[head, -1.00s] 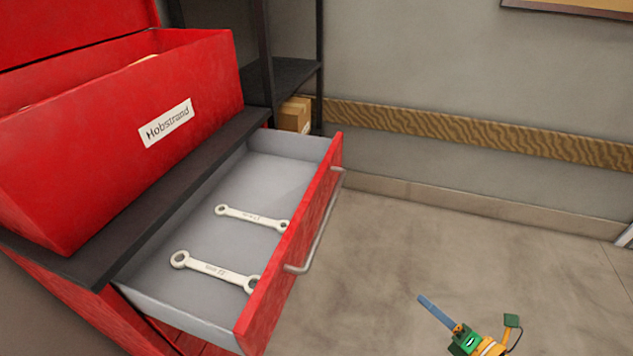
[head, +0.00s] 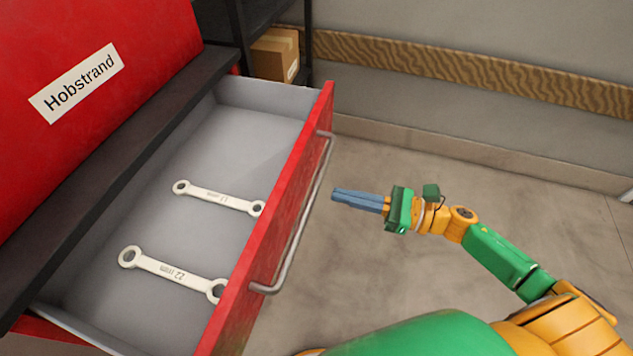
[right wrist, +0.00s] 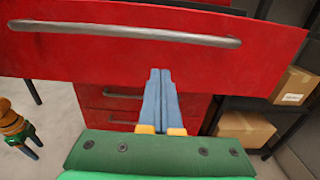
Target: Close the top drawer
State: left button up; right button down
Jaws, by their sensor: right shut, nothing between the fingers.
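The top drawer (head: 283,200) of the red tool chest stands pulled out, its grey inside showing in the head view. Its red front also fills the upper part of the right wrist view (right wrist: 225,65). A grey bar handle (head: 307,218) runs along the front. My right gripper (head: 335,195) is shut and empty, its blue fingers pointing at the drawer front from the outer side. In the right wrist view the fingertips (right wrist: 160,72) show near the front's lower edge, below the handle. I cannot tell whether they touch it.
Two wrenches (head: 218,197) (head: 172,273) lie in the drawer. A red box labelled Hobstrand (head: 150,35) stands on the dark chest top (head: 110,150). Lower drawers (right wrist: 105,98) look shut. A dark shelf with cardboard boxes (head: 275,55) stands behind. The floor right of the drawer is clear.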

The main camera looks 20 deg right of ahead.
aim_at(301, 185)
jog(key=p+x, duration=0.1)
jog(key=x, duration=0.4)
jog(key=shift+d+r, duration=0.15)
jog(key=shift+w+a, duration=0.4)
jog(key=shift+a, duration=0.2)
pick_arm(q)
jog(key=shift+w+r, duration=0.25)
jog(key=shift+r, duration=0.65)
pick_arm(e)
jog(key=shift+f, duration=0.2)
